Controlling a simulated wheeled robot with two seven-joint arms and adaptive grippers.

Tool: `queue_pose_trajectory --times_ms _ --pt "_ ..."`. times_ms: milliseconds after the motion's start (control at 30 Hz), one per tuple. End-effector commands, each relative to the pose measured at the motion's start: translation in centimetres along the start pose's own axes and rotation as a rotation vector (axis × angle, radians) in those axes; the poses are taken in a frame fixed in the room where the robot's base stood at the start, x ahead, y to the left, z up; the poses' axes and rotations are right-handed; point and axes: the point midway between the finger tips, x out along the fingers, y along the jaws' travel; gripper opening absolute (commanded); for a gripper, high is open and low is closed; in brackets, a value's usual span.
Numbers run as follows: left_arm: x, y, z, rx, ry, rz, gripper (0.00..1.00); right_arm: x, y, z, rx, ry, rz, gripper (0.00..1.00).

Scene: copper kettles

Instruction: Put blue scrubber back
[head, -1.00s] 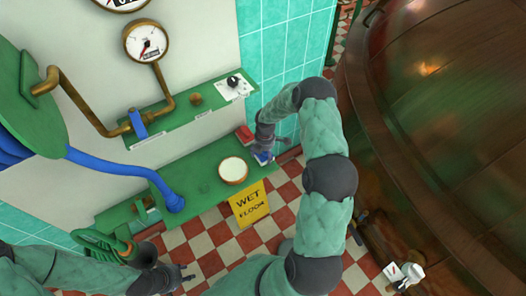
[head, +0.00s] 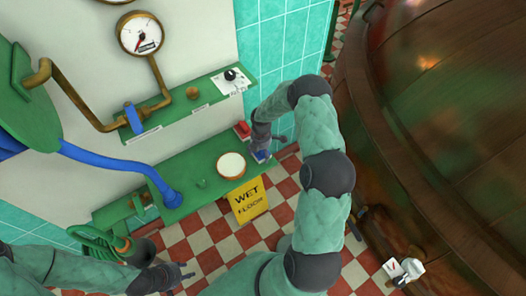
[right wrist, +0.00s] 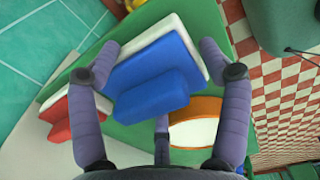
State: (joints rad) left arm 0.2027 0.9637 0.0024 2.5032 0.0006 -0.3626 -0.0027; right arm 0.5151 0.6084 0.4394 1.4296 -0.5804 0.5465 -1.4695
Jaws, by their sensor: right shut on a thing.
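The blue scrubber (right wrist: 152,80), a blue block with a white pad, is between the fingers of my right gripper (right wrist: 160,74), which is shut on its ends. In the head view the scrubber (head: 262,155) is mostly hidden behind my right gripper (head: 262,148), at the right end of the lower green shelf (head: 205,174). I cannot tell whether it touches the shelf. A red scrubber (right wrist: 70,118) with a white pad lies close beside it; it also shows in the head view (head: 242,130). My left gripper (head: 183,272) is empty, low over the checkered floor, its fingers apart.
A round white-topped tub (head: 231,165) stands on the shelf left of my right gripper. A blue hose (head: 120,165) reaches the shelf's left part. A large copper kettle (head: 440,130) fills the right side.

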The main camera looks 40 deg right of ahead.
Motion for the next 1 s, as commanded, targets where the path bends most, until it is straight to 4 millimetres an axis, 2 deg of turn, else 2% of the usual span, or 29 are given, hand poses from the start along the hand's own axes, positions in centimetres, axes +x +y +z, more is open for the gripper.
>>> queue_pose_trajectory --times_ms 700,733,800,1000 --pt "0.48 -0.17 0.01 0.0 0.0 0.0 0.4 0.81 0.02 0.05 0.0 0.0 0.001 0.47" --pt "0.48 -0.17 0.0 0.0 0.0 0.0 0.4 0.81 0.03 0.05 0.0 0.0 0.001 0.81" --pt "0.44 -0.15 0.0 0.0 0.0 0.0 0.4 0.76 0.02 0.05 0.0 0.0 0.001 1.0" --pt "0.43 -0.15 0.0 0.0 0.0 0.0 0.4 0.76 0.01 0.04 0.0 0.0 0.001 1.0"
